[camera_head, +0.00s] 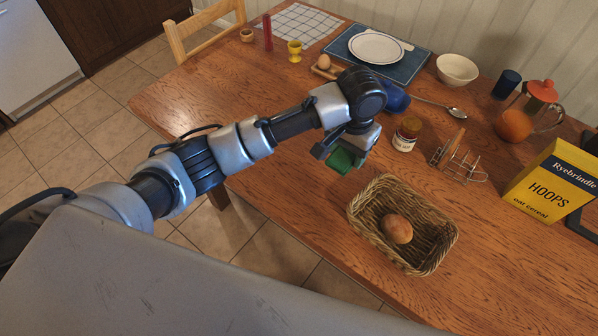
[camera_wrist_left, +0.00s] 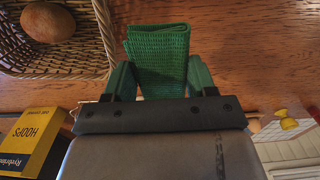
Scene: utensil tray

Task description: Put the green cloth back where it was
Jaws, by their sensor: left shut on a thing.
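The green cloth (camera_head: 342,161) is a small folded piece with a woven texture. My left gripper (camera_head: 345,154) is shut on it, above the wooden table near the front edge and to the left of the wicker basket. In the left wrist view the cloth (camera_wrist_left: 158,55) sticks out between the two fingers of my left gripper (camera_wrist_left: 160,80). I cannot tell whether the cloth touches the table. My right gripper is in neither view.
The wicker basket (camera_head: 360,215) holds a brown roll (camera_head: 397,229). A jar (camera_head: 406,134), a toast rack (camera_head: 458,163) and a yellow cereal box (camera_head: 553,184) stand to the right. A blue placemat (camera_head: 345,43) with a plate (camera_head: 377,46) lies behind. The table's left part (camera_head: 215,100) is clear.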

